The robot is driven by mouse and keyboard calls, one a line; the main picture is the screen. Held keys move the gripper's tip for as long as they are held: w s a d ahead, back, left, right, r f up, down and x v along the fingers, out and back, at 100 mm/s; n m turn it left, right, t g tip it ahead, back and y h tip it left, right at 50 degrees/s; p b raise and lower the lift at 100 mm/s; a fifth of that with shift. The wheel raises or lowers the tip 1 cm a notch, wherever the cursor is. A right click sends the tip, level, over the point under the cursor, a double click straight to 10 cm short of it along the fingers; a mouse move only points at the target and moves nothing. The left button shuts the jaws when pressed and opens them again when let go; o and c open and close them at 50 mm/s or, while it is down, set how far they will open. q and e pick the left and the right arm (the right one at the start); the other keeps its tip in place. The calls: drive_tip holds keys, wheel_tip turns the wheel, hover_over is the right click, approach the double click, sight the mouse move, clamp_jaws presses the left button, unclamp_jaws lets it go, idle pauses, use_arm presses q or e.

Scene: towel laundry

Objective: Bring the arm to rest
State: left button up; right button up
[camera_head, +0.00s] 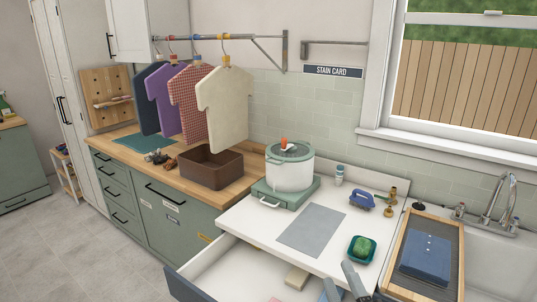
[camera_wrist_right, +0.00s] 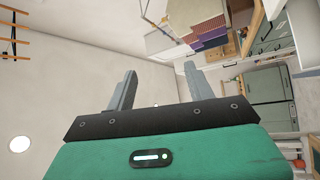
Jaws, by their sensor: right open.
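My right gripper (camera_head: 342,284) shows at the bottom edge of the head view, in front of the white counter and near the open drawer. Only its grey fingers show there. In the right wrist view its two fingers (camera_wrist_right: 160,70) stand well apart with nothing between them. The wrist camera looks sideways across the room, with a pale wall behind the fingers. The rest of my right arm is outside the head view. My left gripper is in neither view.
An open drawer (camera_head: 228,268) juts out below the white counter (camera_head: 245,215). On the counter are a green sponge in a teal dish (camera_head: 361,249), a grey mat (camera_head: 311,229) and a white pot (camera_head: 289,172). A wooden-framed tray with a blue folded cloth (camera_head: 426,258) lies by the sink.

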drive_tip(key=s+d+f+m+g+h, duration=0.3)
drive_tip(key=d+f+m+g, duration=0.15)
drive_tip(key=f, duration=0.35)
drive_tip(key=s+d+f+m+g+h, duration=0.2)
drive_tip(key=d+f+m+g+h, duration=0.15)
drive_tip(key=f+m, duration=0.35)
drive_tip(key=s+d+f+m+g+y, duration=0.15)
drive_tip(key=s+f+m+g, duration=0.25)
drive_tip(key=s+f+g, duration=0.75)
drive_tip(key=s+f+b, duration=0.2)
drive_tip(key=f, duration=1.6)
drive_tip(key=s+f+b, duration=0.2)
drive_tip(key=f, duration=1.5)
drive_tip(key=s+d+f+b, duration=0.3)
drive_tip(key=s+f, duration=1.6)
drive_tip(key=f, duration=0.4)
drive_tip(key=shift+s+f+n+b, duration=0.35)
drive_tip(key=shift+f+b, duration=0.05)
